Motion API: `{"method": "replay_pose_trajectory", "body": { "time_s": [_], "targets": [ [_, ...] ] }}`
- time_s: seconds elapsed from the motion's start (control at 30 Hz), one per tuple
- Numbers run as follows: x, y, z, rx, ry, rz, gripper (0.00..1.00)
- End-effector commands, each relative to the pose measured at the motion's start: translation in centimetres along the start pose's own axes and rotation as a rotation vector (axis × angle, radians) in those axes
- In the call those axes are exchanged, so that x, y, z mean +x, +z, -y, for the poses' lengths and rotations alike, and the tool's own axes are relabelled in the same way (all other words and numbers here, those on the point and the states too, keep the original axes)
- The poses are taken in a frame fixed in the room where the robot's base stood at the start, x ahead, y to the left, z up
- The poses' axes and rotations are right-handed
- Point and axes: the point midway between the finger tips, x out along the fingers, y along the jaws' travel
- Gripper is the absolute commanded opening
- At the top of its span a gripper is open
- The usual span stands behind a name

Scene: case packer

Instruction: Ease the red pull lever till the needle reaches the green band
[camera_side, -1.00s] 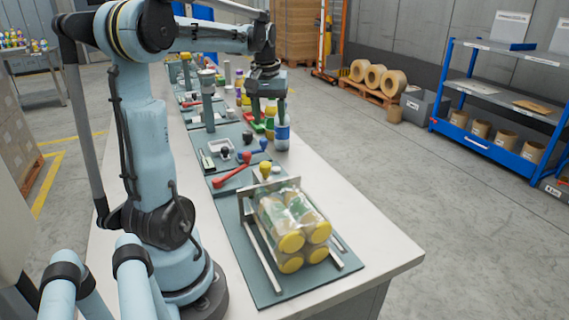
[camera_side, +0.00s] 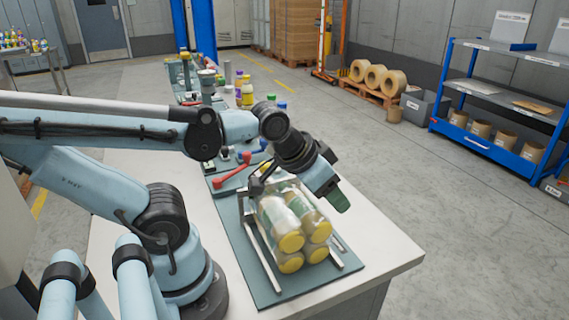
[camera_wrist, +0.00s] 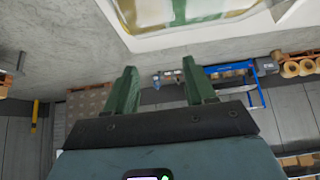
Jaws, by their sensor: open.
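The red pull lever (camera_side: 232,174) lies at a slant on a dark green mat on the bench, left of my arm's wrist in the side view. My gripper (camera_side: 338,200) hangs above the right side of a wrapped pack, well to the right of the lever and apart from it. In the wrist view its two green fingers (camera_wrist: 161,85) are spread with nothing between them. The lever does not show in the wrist view. I cannot make out a needle or a green band in either view.
The wrapped pack of yellow-lidded jars (camera_side: 290,232) sits between metal rails close below my gripper. The front right bench top (camera_side: 375,250) is clear.

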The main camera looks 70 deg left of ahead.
Motion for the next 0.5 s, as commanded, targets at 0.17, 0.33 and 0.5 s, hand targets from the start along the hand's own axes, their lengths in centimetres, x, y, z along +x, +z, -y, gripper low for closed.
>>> {"method": "replay_pose_trajectory", "body": {
  "time_s": [0.17, 0.33, 0.5],
  "targets": [
    [-0.01, -0.02, 0.05, -0.002, -0.001, 0.001, 0.55],
    [-0.01, -0.02, 0.07, -0.003, -0.001, 0.002, 0.55],
    [-0.03, -0.23, 0.72, -0.028, -0.016, 0.007, 0.54]
  ]
}}
